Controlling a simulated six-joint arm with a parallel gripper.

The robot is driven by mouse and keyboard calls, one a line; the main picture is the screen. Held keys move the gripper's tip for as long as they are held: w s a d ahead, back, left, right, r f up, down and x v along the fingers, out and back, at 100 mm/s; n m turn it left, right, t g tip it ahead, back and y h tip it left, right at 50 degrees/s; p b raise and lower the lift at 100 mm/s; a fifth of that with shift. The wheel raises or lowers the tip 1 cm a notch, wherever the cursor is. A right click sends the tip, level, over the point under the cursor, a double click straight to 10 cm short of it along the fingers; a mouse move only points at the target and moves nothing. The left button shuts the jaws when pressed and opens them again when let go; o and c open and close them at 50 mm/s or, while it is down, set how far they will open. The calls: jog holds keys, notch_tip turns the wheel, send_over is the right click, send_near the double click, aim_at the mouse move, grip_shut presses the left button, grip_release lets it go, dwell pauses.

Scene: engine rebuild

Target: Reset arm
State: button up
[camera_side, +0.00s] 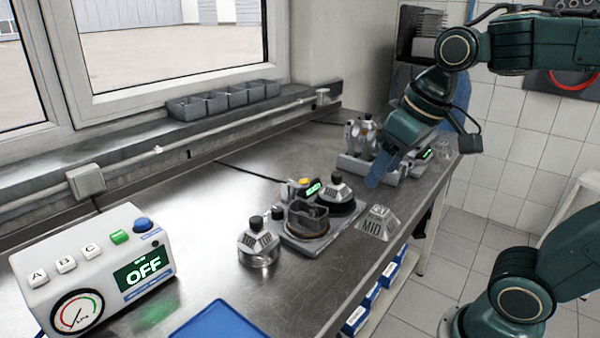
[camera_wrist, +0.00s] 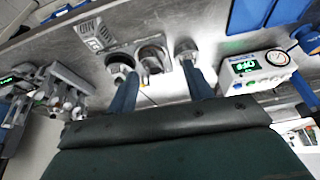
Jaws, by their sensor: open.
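My gripper (camera_side: 376,172) hangs over the back right part of the steel bench (camera_side: 215,285), behind the grey block marked MID (camera_side: 378,224) in the side view. Its two blue fingers stand apart with nothing held between them, as the wrist view (camera_wrist: 161,90) shows. The fixture plate (camera_side: 306,240) lies on the bench in front of the gripper, carrying a brown-rimmed ring part (camera_side: 307,220) and a dark-based part with a black knob (camera_side: 336,192). A separate silver part with a black knob (camera_side: 258,243) stands on its left.
A white control box (camera_side: 95,265) reading OFF stands at the front left, beside a blue tray (camera_side: 222,322). A metal assembly (camera_side: 358,150) stands close behind my gripper. Grey bins (camera_side: 225,100) line the window ledge. The bench's middle left is clear.

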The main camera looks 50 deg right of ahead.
jog(key=s+f+t, duration=0.1)
jog(key=s+f, duration=0.2)
jog(key=s, duration=0.3)
jog(key=shift+a+f, duration=0.2)
